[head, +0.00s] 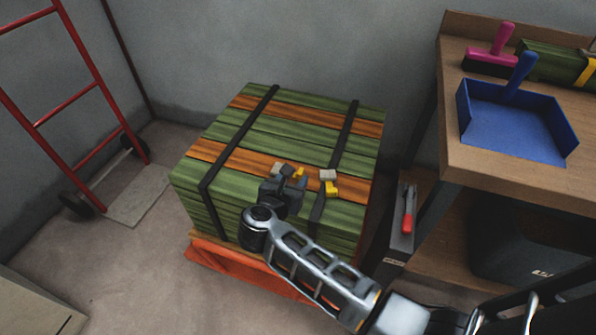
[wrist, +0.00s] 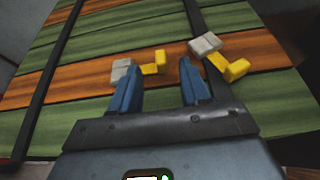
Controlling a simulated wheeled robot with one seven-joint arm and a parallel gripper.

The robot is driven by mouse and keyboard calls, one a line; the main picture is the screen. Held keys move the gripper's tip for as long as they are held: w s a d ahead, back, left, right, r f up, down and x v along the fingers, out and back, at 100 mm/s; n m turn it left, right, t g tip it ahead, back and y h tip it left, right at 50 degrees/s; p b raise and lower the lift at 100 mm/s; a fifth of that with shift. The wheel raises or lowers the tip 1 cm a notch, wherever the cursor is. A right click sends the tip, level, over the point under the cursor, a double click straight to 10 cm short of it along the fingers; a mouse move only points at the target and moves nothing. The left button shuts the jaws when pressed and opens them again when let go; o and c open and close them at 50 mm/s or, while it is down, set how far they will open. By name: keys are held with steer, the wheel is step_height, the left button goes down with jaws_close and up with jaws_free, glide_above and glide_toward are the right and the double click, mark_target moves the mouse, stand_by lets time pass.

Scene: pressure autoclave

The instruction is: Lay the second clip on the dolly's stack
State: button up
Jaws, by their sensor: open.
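The stack of green and orange boards (head: 240,150) stands on the orange dolly (head: 265,276), bound by two black straps. Two grey-and-yellow clips lie on its top. One clip (wrist: 152,69) is just beyond my open fingers, its yellow part showing in the gap and its grey block by the left finger. The other clip (wrist: 206,45) lies to the right, beyond the right finger; it also shows in the head view (head: 329,182). My gripper (head: 293,178) is low over the stack's near part; its blue fingers (wrist: 161,88) are empty. Contact with the boards cannot be told.
A wooden bench (head: 520,185) at right holds a blue dustpan (head: 515,125), a pink-handled brush (head: 490,55) and another green piece. A red-handled tool (head: 408,212) is by the bench. A red hand truck (head: 70,110) stands at left. Floor left of the dolly is clear.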

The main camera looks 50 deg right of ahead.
steer(key=v, duration=0.6)
steer(key=shift+s+a+r, duration=0.1)
steer(key=shift+a, duration=0.1)
steer(key=s+a+r+n+t, duration=0.2)
steer(key=s+r+n+t, duration=0.9)
steer(key=s+n, duration=0.65)
steer(key=s+a+r+n+y, duration=0.3)
steer(key=s+n+y, duration=0.3)
steer(key=n, duration=1)
steer(key=s+a+r+n+y, duration=0.3)
steer(key=s+a+n+y, duration=0.3)
steer(key=n, duration=1)
steer(key=shift+s+a+g+y, duration=0.3)
steer(key=shift+s+g, duration=0.1)
steer(key=shift+s, duration=0.4)
steer(key=shift+n, duration=0.25)
step_height(320, 180, up, 10)
steer(key=p, duration=1.1)
steer(key=shift+r, duration=0.2)
